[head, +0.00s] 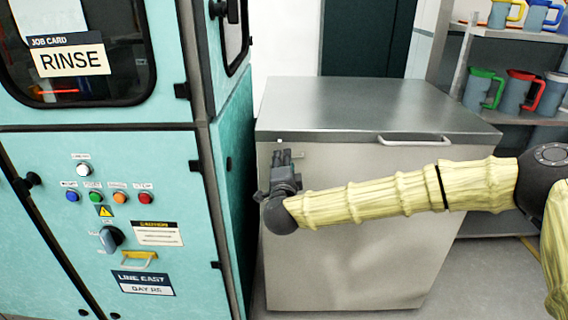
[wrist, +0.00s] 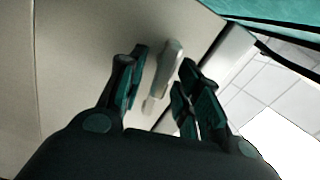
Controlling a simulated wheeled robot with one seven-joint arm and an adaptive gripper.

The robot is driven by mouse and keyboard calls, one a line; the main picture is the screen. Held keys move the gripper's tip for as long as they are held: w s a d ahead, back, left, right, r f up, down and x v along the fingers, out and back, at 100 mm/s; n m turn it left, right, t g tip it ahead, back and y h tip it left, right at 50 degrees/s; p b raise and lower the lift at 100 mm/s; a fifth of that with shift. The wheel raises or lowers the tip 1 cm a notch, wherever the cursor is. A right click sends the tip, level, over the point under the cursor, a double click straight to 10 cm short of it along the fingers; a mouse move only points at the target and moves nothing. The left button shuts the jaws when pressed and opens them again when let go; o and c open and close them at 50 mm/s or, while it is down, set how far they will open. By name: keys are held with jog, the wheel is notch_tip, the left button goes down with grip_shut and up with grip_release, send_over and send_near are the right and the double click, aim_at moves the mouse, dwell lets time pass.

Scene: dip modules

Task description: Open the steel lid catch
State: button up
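The steel chest (head: 345,245) stands against the back with its grey lid (head: 370,105) down. A bar handle (head: 415,141) runs along the lid's front edge. The lid catch (wrist: 168,65) is a small pale lever on the chest's front, seen in the wrist view between my fingers. My gripper (head: 283,160) is at the upper left of the chest front and hides most of the catch in the head view. In the wrist view my gripper (wrist: 163,85) has its fingers apart, one on each side of the catch. I cannot tell whether either finger touches it.
A teal machine cabinet (head: 100,215) with buttons and a RINSE card (head: 72,61) stands close on the left, with a narrow gap to the chest. Shelves (head: 510,35) with coloured jugs stand at the right. Grey floor (head: 490,280) is clear at the lower right.

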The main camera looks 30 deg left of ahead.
jog(key=v, duration=1.2)
